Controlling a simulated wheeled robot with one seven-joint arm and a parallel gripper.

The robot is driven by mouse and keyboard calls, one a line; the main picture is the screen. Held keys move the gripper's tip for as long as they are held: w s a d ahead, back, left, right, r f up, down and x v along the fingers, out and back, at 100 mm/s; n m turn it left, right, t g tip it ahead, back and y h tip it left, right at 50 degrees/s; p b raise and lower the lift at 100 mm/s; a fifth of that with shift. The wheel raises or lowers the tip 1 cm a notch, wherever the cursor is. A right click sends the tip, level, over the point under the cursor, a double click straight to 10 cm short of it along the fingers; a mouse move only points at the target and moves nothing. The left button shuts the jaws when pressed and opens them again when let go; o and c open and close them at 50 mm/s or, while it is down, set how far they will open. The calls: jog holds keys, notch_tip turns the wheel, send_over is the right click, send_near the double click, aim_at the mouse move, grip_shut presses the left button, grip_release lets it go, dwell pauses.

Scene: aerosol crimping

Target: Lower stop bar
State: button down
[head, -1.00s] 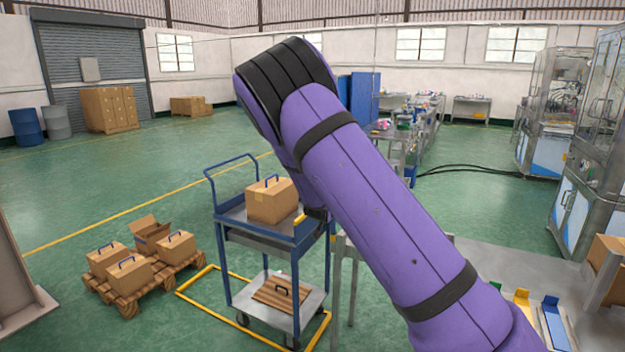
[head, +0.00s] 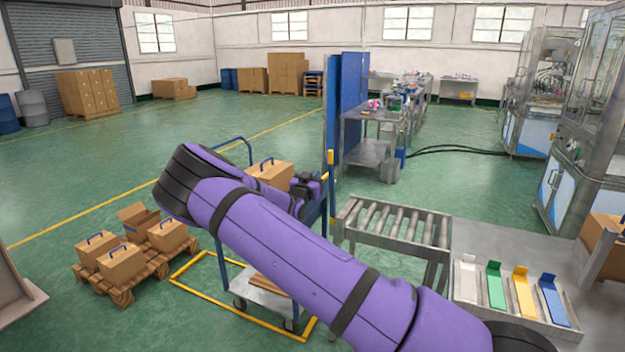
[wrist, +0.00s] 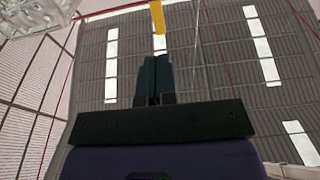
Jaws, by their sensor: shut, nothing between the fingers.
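A yellow bar (head: 331,172), which looks like the stop bar, stands upright at the left end of the roller conveyor (head: 398,222). In the wrist view a yellow bar (wrist: 157,16) shows beyond my fingertips at the top. My gripper (head: 320,181) is beside the bar, on its left in the head view. In the wrist view my gripper (wrist: 154,60) has its dark fingers together and empty. I cannot tell whether the fingertips touch the bar.
A blue cart (head: 230,262) with a carton (head: 271,172) stands left of the conveyor, partly behind my arm. A pallet of cartons (head: 122,262) is further left. Coloured trays (head: 524,290) lie on the bench at right. Open green floor lies behind.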

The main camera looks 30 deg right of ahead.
aim_at(329, 158)
jog(key=x, duration=1)
jog(key=shift+d, duration=0.1)
jog(key=shift+d, duration=0.1)
